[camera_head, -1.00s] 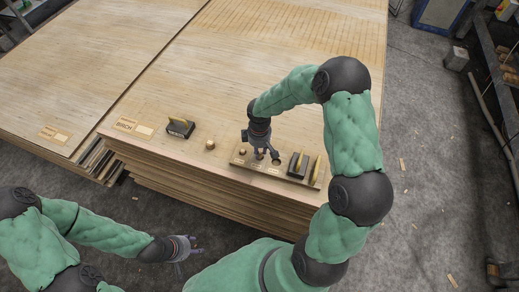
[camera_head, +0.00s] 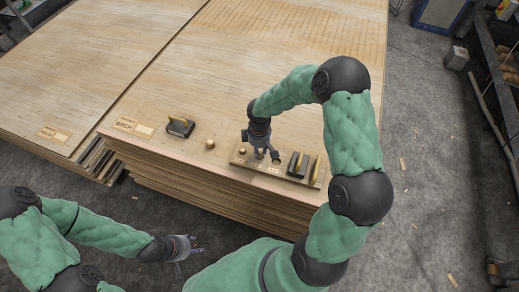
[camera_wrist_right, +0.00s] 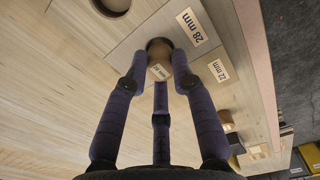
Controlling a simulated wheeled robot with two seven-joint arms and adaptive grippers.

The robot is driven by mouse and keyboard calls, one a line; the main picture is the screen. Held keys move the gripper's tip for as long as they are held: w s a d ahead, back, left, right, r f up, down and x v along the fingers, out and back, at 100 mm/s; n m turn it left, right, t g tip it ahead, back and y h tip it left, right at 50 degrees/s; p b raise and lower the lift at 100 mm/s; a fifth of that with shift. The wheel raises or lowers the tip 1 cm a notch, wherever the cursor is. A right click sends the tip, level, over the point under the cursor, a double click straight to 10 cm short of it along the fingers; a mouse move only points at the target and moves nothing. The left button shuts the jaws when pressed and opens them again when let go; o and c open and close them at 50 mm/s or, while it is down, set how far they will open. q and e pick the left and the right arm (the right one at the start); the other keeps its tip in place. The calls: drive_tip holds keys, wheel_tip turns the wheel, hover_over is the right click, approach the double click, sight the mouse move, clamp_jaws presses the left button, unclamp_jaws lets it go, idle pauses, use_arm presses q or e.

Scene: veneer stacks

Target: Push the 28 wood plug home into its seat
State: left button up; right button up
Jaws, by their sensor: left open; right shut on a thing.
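The 28 wood plug (camera_wrist_right: 160,71) is a pale round piece with a small label, held between the fingertips of my right gripper (camera_wrist_right: 160,80). In the head view my right gripper (camera_head: 262,155) points down at the wooden seat board (camera_head: 238,159). A dark round edge shows just beyond the plug, beside the "28 mm" label (camera_wrist_right: 191,27). I cannot tell how deep the plug sits, as the fingers and plug cover the seat. My left gripper (camera_head: 190,246) is open and empty, away from the stack over the floor.
A "22 mm" label (camera_wrist_right: 218,70) is close by. The veneer stack (camera_head: 200,80) is clear behind.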

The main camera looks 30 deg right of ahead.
drive_tip(key=shift+f+b, duration=0.75)
drive_tip(key=shift+f, duration=0.35)
drive_tip(key=o, duration=0.8)
drive_tip(key=shift+o, duration=0.2)
drive_tip(key=shift+r, duration=0.1)
wheel_tip(320, 180, up, 12)
